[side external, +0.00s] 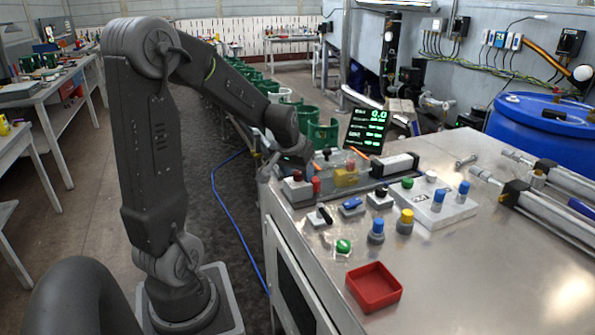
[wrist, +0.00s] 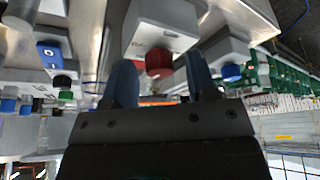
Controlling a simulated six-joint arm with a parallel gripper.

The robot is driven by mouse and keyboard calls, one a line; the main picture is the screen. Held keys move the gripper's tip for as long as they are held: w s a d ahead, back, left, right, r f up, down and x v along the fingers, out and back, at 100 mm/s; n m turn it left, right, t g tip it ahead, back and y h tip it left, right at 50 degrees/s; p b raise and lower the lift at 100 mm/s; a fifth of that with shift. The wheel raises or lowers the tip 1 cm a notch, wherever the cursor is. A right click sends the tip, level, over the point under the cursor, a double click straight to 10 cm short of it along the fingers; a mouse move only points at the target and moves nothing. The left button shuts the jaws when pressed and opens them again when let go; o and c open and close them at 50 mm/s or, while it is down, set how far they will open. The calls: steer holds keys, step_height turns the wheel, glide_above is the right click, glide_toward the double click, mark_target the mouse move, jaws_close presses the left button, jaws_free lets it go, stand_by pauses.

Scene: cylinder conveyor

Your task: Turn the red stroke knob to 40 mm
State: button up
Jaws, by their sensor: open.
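In the wrist view the red stroke knob (wrist: 158,61) sticks out of a pale grey box (wrist: 160,28) with small unreadable lettering. My gripper (wrist: 160,72) is open, its two blue fingers apart on either side of the knob in the picture. I cannot tell whether they touch it. In the side view my gripper (side external: 297,156) is small and dark, above the back left corner of the bench. Red knobs (side external: 297,175) show just below it; which is the stroke knob is unclear. The display (side external: 367,130) reads 0.0 in large green figures; its smaller lines are unreadable.
Other controls crowd the bench: a green button (side external: 343,246), blue knob (side external: 376,230), yellow knob (side external: 406,221) and a grey cylinder (side external: 396,164). A red tray (side external: 373,287) sits at the front. The bench's right front is clear. A blue drum (side external: 540,128) stands behind.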

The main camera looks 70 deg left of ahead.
steer(key=v, duration=1.4)
steer(key=shift+w+f, duration=0.1)
steer(key=m+g+h, duration=0.3)
steer(key=m+g, duration=0.1)
steer(key=m, duration=0.8)
glide_above(298, 172)
step_height(298, 172, down, 13)
steer(key=shift+d+r, duration=0.1)
